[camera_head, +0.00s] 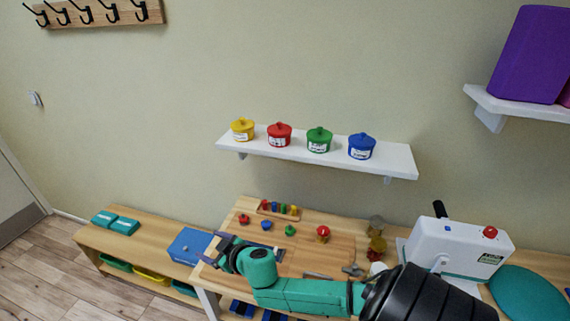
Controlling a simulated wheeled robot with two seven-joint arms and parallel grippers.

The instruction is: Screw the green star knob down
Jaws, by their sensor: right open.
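The green star knob (290,230) sits on the wooden board (340,256) on the workbench. It is small in this view, and I cannot tell how high it sits on its thread. A blue knob (266,225) and a red knob (244,219) are to its left, and a larger red knob (323,234) is to its right. My right gripper (212,250) is open and empty at the bench's left end, left of and nearer than the green knob, apart from it. My left gripper is out of view.
A rack of coloured pegs (278,210) stands behind the knobs. Jars (376,245) and a white machine (452,245) stand to the right. A blue box (190,245) is on the low bench at left. A wall shelf (390,158) with coloured pots hangs above.

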